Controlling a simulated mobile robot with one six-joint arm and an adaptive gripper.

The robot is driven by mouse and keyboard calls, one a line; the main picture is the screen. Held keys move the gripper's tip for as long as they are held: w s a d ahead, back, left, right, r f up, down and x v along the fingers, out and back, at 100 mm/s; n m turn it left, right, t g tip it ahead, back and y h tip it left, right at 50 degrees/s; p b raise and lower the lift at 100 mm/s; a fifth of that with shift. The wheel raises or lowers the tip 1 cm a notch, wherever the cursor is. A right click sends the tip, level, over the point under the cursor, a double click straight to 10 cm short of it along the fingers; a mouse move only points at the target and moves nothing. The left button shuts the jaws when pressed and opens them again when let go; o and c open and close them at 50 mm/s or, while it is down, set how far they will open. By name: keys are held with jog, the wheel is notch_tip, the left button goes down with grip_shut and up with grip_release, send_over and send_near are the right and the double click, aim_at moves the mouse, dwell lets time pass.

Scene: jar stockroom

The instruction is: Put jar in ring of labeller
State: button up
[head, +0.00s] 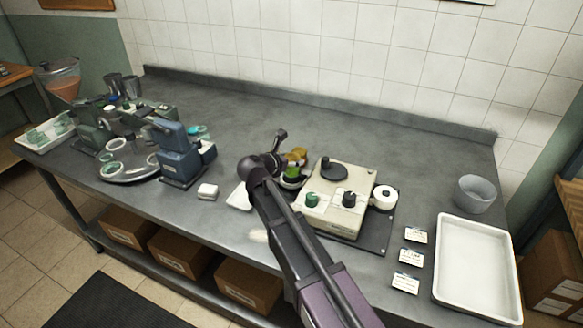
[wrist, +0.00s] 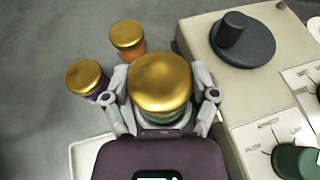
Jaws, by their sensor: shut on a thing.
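A jar with a gold lid and green contents (head: 291,170) is in my gripper (head: 290,178), close to the left side of the labeller. In the wrist view its gold lid (wrist: 160,82) sits between the fingers of my gripper (wrist: 163,110), which are shut on its sides. The jar looks upright. The labeller (head: 338,200) is a cream box with a black disc and knob on top, green and black knobs in front, and a white roll (head: 384,198) at its right. It also shows in the wrist view (wrist: 205,60). I cannot make out its ring.
Gold-lidded purple (wrist: 85,77) and orange (wrist: 127,38) jars stand left of and behind the held jar. A white tray (wrist: 88,155) lies at lower left. Label cards (head: 410,256), a large white tray (head: 440,290) and a grey bowl (head: 475,195) are at right. The rear worktop is clear.

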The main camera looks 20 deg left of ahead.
jog(key=shift+f+b, duration=0.9)
jog(key=shift+f, duration=0.3)
jog(key=shift+f, duration=0.2)
jog(key=o, duration=1.2)
jog(key=shift+f, duration=0.1)
jog(key=shift+c, duration=0.2)
jog(key=shift+r, duration=0.3)
jog(key=shift+s+a+r, duration=0.1)
jog(key=shift+s+r, duration=0.1)
jog(key=shift+s, duration=0.1)
jog(key=p+v, duration=0.4)
jog(key=v, duration=0.7)
jog(key=shift+p, duration=0.3)
jog(key=shift+s+a, duration=0.1)
jog(key=shift+s, duration=0.05)
